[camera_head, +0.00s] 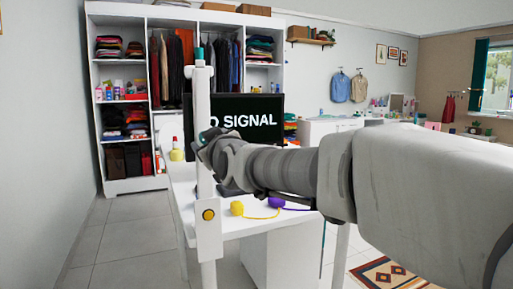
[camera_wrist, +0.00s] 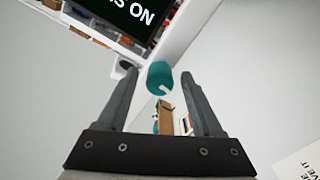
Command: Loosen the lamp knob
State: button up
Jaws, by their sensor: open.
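A teal cylindrical knob (camera_wrist: 160,76) with a small white mark shows in the wrist view, between the fingertips of my gripper (camera_wrist: 159,85). The fingers stand apart on either side of it, with gaps visible; I cannot tell the depth between them. In the head view, a white upright post (camera_head: 203,100) has a teal piece (camera_head: 199,53) at its top and a round orange-yellow button (camera_head: 208,214) on its lower block. My gripper (camera_head: 204,146) is beside the middle of the post in the head view; its fingers are hard to make out there.
A white desk (camera_head: 250,222) holds a black monitor (camera_head: 262,106), a yellow yarn ball (camera_head: 237,208) and a purple one (camera_head: 277,202). An open white wardrobe (camera_head: 130,186) stands behind. Tiled floor at left is clear. A patterned rug (camera_head: 385,276) lies at lower right.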

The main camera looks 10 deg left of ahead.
jog(key=m+b, duration=0.3)
jog(key=m, duration=0.3)
jog(key=shift+f, duration=0.2)
jog(key=m, duration=0.3)
jog(key=shift+r, duration=0.2)
jog(key=m, duration=0.2)
jog(key=shift+m, duration=0.3)
